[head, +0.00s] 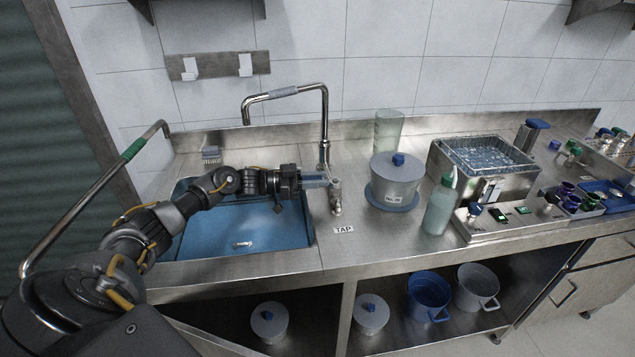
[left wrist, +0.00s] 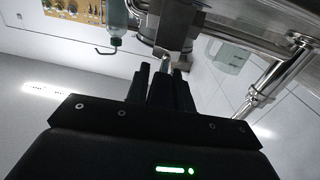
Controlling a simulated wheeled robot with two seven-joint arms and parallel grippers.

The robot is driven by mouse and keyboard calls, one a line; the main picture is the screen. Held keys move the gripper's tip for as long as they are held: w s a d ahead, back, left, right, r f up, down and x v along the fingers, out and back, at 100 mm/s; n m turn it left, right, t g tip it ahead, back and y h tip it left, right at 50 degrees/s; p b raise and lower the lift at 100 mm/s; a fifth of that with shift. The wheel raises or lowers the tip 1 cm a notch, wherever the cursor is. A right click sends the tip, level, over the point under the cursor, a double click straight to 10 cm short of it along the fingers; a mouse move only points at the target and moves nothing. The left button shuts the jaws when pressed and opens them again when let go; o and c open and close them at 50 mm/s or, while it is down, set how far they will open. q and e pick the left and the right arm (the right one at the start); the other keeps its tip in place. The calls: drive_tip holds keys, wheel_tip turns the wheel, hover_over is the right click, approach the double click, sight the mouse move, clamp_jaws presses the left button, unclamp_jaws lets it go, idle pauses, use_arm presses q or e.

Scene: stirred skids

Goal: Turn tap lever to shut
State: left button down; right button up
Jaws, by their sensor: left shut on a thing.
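The tap's bent metal spout (head: 326,110) rises behind the sink and arches to the left. The tap's metal valve body with its lever (head: 336,197) stands on the counter right of the sink, behind the "TAP" label (head: 343,230). My left gripper (head: 326,182) reaches in from the left over the sink and is shut on the lever at the valve body. In the left wrist view, the dark fingers (left wrist: 167,75) close on a small metal piece under the valve body (left wrist: 176,28). The fingers hide most of the lever. My right gripper is not in view.
The blue-lined sink (head: 180,235) lies under my left arm. A lidded grey pot (head: 396,178) stands on a blue mat just right of the tap. A green bottle (head: 439,210) and a metal bath (head: 486,162) stand farther right.

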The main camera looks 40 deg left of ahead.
use_arm(q)
drive_tip(key=shift+w+a+r, duration=0.1)
drive_tip(key=shift+a+r, duration=0.1)
drive_tip(key=shift+a, duration=0.05)
drive_tip(key=c, duration=1.5)
unclamp_jaws()
drive_tip(key=shift+c, duration=0.2)
drive_tip(key=o, duration=0.3)
drive_tip(key=shift+w+f, duration=0.1)
drive_tip(key=shift+f, duration=0.05)
drive_tip(key=shift+o, duration=0.2)
drive_tip(key=shift+s+a+f, duration=0.1)
drive_tip(key=shift+s+a, duration=0.15)
drive_tip(key=shift+s, duration=0.05)
drive_tip(key=b+v, duration=0.2)
drive_tip(key=v, duration=0.8)
drive_tip(key=shift+b, duration=0.3)
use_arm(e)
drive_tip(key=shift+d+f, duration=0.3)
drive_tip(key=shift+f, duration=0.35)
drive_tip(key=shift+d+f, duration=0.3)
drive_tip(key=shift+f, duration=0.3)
